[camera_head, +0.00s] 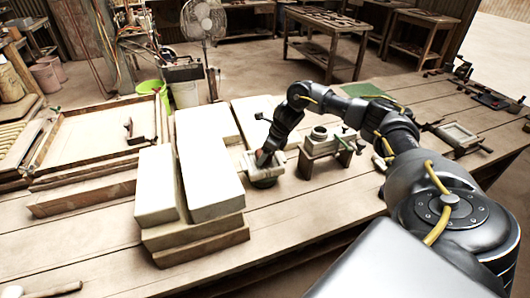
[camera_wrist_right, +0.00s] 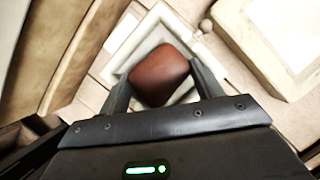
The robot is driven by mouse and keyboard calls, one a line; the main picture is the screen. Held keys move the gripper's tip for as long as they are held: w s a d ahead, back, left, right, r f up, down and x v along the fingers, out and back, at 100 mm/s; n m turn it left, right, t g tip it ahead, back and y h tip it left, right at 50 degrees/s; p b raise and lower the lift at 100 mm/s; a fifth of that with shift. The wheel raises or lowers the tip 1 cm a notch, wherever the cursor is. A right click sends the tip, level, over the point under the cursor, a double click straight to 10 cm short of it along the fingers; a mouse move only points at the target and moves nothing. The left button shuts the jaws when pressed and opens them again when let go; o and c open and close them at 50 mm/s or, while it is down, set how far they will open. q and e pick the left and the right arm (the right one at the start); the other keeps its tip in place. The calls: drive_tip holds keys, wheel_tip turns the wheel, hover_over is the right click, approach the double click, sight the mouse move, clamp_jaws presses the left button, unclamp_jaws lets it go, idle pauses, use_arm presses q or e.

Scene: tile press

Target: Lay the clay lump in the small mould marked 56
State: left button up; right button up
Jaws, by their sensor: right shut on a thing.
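The reddish-brown clay lump (camera_wrist_right: 160,72) is between the two fingers of my right gripper (camera_wrist_right: 159,78), which is shut on it. In the wrist view a pale square mould (camera_wrist_right: 124,66) lies directly beneath the lump. I cannot tell whether the lump touches it. In the head view my right gripper (camera_head: 265,157) is low over this small pale mould (camera_head: 248,163), beside the white blocks, and mostly hides the lump. No number is readable on the mould. My left gripper is not in view.
Large white slabs (camera_head: 208,170) stand close on the left of the mould. A press-like frame with a round top (camera_head: 320,140) stands close on its right. Another framed mould (camera_head: 457,136) lies further right. The wooden bench (camera_head: 300,212) is clear in front.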

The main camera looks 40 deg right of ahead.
drive_tip(key=o, duration=1.2)
drive_tip(key=shift+o, duration=0.2)
drive_tip(key=shift+r, duration=0.15)
drive_tip(key=b+v, duration=0.1)
drive_tip(key=v, duration=0.9)
drive_tip(key=shift+s+r, duration=0.2)
drive_tip(key=shift+r, duration=0.1)
drive_tip(key=shift+d, duration=0.1)
